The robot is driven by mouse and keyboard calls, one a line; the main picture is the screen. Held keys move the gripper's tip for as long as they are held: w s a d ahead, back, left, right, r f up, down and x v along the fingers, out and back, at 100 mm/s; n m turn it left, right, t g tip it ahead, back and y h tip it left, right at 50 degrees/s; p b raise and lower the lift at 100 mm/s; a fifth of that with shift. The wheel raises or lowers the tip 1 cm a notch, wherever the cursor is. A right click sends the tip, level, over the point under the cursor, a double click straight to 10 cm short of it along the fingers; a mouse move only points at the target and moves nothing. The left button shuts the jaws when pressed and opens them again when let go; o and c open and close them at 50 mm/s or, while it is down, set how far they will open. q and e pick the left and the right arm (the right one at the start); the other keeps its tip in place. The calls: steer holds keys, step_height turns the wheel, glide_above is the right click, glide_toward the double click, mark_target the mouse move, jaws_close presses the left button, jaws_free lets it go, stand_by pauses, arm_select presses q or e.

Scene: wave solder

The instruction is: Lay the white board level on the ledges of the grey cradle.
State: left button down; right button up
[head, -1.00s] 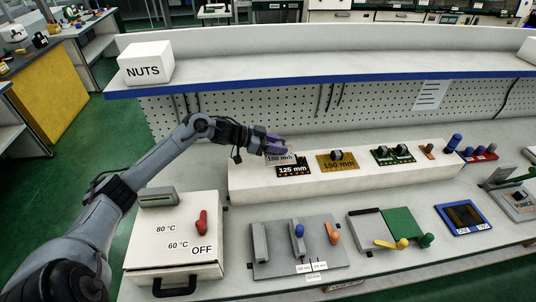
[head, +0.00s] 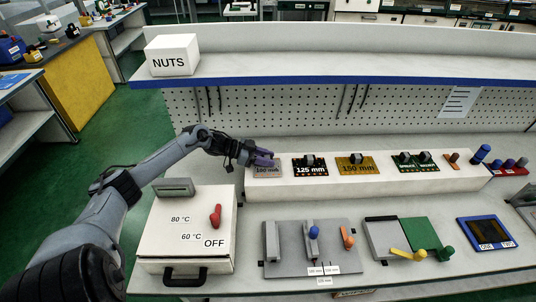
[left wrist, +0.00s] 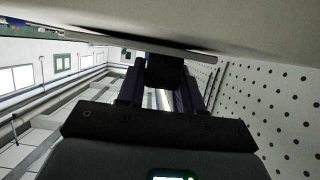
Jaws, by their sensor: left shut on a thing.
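The white board (head: 267,173), a small pale plate marked 100 mm, is at the left end of the raised white block in the head view. My left gripper (head: 264,158) is over it, shut on its grip, which the purple fingers hide. I cannot tell whether the board touches the block or hangs just above it. In the left wrist view a dark piece (left wrist: 165,72) sits between the fingers, with a thin pale edge beyond it. The grey cradle (head: 285,265) stands on the bench nearer to me, with upright rails, a blue knob and an orange lever. My right gripper is out of view.
The white block (head: 380,182) carries a 125 mm board (head: 311,171), a 150 mm board (head: 357,168) and a green board. A white box with a red lever (head: 216,215) stands left of the cradle. The blue-edged shelf (head: 300,80) overhangs behind.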

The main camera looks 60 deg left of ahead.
arm_select(q)
steer(key=shift+f, duration=0.15)
steer(key=c, duration=0.7)
jaws_free()
steer(key=shift+c, duration=0.2)
